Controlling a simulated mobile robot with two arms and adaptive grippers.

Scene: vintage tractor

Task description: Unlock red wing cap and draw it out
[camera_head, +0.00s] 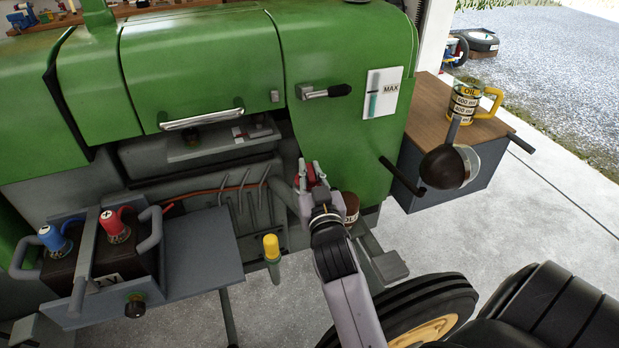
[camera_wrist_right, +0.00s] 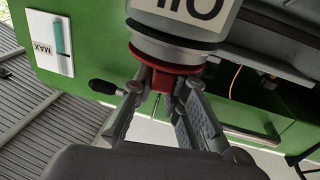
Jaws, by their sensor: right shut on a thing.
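The red wing cap (camera_wrist_right: 168,69) is between the fingers of my right gripper (camera_wrist_right: 172,82) in the right wrist view. The gripper is shut on it. Beyond the cap, and apparently against it, is a grey round body with a white label reading OIL (camera_wrist_right: 195,12), upside down in that view. In the head view, my right gripper (camera_head: 312,176) is in front of the green tractor's side, with a little red showing between its fingers. The cap's seat is mostly hidden there. My left gripper is not in view.
A battery tray (camera_head: 205,262) with red and blue terminal caps stands left. A yellow-topped handle (camera_head: 271,247) is close left of my arm. A lever with a dark ball (camera_head: 449,166) and a wooden-topped box (camera_head: 440,105) with an oil jug (camera_head: 466,103) are right.

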